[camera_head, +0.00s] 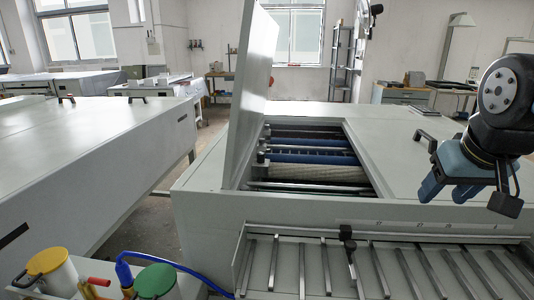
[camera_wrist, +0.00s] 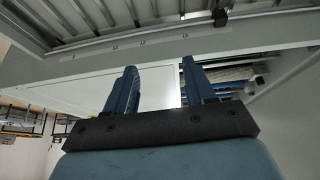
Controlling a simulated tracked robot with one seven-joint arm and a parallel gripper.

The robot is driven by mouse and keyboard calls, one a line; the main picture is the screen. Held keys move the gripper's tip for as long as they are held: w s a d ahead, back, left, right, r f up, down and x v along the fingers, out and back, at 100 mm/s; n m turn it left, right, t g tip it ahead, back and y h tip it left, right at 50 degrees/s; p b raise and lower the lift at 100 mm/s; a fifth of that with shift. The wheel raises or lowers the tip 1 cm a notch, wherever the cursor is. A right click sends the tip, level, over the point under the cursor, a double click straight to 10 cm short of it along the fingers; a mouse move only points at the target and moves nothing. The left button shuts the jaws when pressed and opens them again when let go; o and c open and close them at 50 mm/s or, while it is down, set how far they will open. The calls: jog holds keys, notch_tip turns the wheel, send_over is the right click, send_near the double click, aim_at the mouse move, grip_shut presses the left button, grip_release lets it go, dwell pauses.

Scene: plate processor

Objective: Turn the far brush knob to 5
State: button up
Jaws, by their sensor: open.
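The plate processor (camera_head: 330,208) stands open, with blue and pale brush rollers (camera_head: 312,158) in its bay. Small knob-like parts show at the rollers' left ends, one farther back (camera_head: 267,131) and one nearer (camera_head: 261,157). They are too small to read any number or setting. My gripper (camera_head: 447,193) is open and empty above the right part of the processor, to the right of the bay and apart from the knobs. In the wrist view, its two blue fingers (camera_wrist: 159,68) are spread, and part of the rollers (camera_wrist: 235,74) shows beyond the right finger.
The raised lid (camera_head: 246,85) stands upright along the bay's left side. A slatted rack (camera_head: 330,268) runs along the near side. Yellow-lidded (camera_head: 47,262) and green-lidded (camera_head: 155,281) containers and a blue hose (camera_head: 185,268) are at lower left. A long pale table (camera_head: 90,150) is at left.

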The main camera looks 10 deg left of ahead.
jog(key=w+a+r+n, duration=0.2)
jog(key=w+a, duration=0.1)
jog(key=w, duration=0.2)
jog(key=w+a+r+n, duration=0.2)
jog(key=w+a+r, duration=0.1)
jog(key=w, duration=0.2)
jog(key=n+g+y, duration=0.4)
jog(key=n+g, duration=0.1)
jog(key=n, duration=0.8)
send_over(262, 154)
jog(key=d, duration=0.5)
notch_tip(262, 154, down, 6)
jog(key=x, duration=1.3)
jog(key=shift+a+f, duration=0.1)
jog(key=shift+a, duration=0.15)
jog(key=shift+c, duration=0.4)
jog(key=shift+y, duration=0.3)
grip_shut()
jog(key=shift+m+t, duration=0.3)
jog(key=shift+m, duration=0.7)
